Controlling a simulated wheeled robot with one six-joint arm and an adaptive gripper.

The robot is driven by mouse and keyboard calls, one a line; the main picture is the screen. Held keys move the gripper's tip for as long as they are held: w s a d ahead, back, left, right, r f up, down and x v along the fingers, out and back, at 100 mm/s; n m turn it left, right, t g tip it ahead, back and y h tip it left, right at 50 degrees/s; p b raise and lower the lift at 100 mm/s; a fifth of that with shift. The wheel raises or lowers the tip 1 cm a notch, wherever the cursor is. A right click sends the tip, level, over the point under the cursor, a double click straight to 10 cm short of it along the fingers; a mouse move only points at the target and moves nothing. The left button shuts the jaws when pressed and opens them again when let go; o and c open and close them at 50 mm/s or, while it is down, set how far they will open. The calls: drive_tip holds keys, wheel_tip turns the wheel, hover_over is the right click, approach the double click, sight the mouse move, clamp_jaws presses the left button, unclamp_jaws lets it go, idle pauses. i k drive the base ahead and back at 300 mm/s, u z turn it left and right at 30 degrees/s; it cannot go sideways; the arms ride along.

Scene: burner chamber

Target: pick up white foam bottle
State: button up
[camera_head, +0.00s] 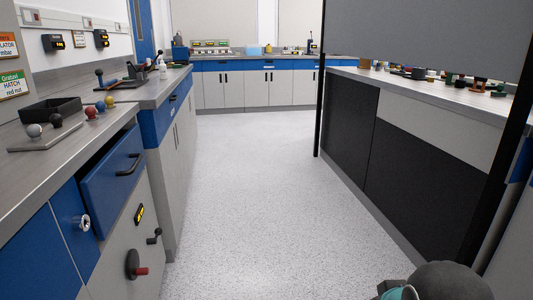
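A small white bottle-like thing (163,67) stands upright at the far end of the left counter, near a dark lever device. It is too small to tell whether it is the white foam bottle. Part of my arm, dark and rounded with a teal ring, shows at the bottom right edge. My gripper's fingers are not in view, and nothing is seen touching the bottle.
The left counter (95,145) has an open blue drawer (112,172) jutting out, plus a black tray (50,108) and several knobs. A right counter (430,88) holds small items behind dark posts. The speckled floor (245,190) between them is clear.

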sight(162, 69)
drive_tip(key=z, duration=0.35)
drive_tip(key=i, duration=2)
drive_tip(key=u, duration=0.5)
drive_tip(key=i, duration=1.55)
drive_tip(key=u, duration=1.6)
drive_tip(key=i, duration=0.65)
drive_tip(key=u, duration=0.1)
